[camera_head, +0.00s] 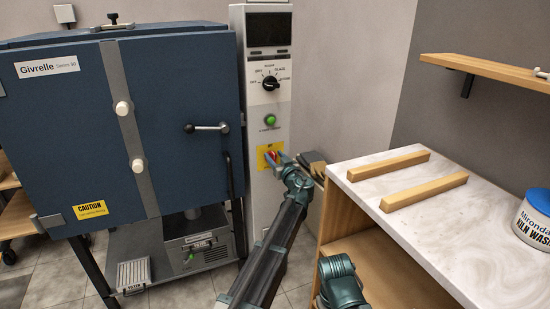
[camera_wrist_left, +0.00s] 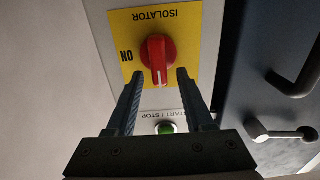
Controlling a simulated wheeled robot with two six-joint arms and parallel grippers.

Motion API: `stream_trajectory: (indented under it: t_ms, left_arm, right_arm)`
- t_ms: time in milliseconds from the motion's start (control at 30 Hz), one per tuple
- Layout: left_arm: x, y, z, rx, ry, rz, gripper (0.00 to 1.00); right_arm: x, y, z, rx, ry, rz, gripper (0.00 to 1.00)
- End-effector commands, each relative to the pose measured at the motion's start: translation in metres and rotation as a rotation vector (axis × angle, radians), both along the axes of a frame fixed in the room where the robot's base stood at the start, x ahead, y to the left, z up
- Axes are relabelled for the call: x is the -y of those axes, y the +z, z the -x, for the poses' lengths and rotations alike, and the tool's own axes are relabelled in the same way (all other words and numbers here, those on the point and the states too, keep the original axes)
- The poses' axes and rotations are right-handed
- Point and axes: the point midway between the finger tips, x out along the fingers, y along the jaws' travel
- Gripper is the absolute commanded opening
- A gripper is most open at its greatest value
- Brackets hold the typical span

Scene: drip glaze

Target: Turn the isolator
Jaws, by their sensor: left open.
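The isolator is a red knob (camera_wrist_left: 157,55) on a yellow plate (camera_wrist_left: 125,20), which appears upside down in the left wrist view. The knob's white mark points down in that picture, and the word ON is at its left. My left gripper (camera_wrist_left: 160,76) is open, its fingertips on either side of the knob's lower end. I see no clear contact. In the head view the yellow plate (camera_head: 263,155) is low on the grey control column, and my left gripper (camera_head: 277,159) covers part of the knob. My right gripper is not visible.
The green start/stop button (camera_head: 270,119) and a black selector dial (camera_head: 270,83) are above the isolator. The blue kiln (camera_head: 180,100) with its door handle (camera_head: 207,127) stands left. A white-topped bench (camera_head: 450,240) with two wooden bars is at right.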

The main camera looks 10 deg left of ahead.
Motion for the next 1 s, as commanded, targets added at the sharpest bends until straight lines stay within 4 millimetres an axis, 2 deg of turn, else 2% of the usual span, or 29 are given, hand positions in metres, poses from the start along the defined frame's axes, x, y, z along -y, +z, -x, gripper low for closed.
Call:
stream_trajectory:
  t_ms: [133,167,433,767,1000]
  left_arm:
    - [-0.0001,0.0000,0.0002,0.000,0.000,0.000,0.53]
    - [-0.0001,0.0000,0.0003,0.000,0.000,0.000,0.49]
    - [0.0001,0.0000,0.0003,0.000,0.000,0.000,0.00]
    - [0.0003,-0.0001,0.0002,-0.004,0.000,-0.006,0.00]
    - [0.0022,-0.0004,-0.0011,-0.050,0.000,-0.075,0.00]
  right_arm:
    - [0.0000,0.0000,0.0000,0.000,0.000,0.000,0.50]
    - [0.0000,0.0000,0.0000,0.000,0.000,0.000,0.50]
    - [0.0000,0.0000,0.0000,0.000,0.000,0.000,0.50]
    - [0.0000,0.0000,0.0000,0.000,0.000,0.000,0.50]
    - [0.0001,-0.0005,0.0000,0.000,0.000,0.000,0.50]
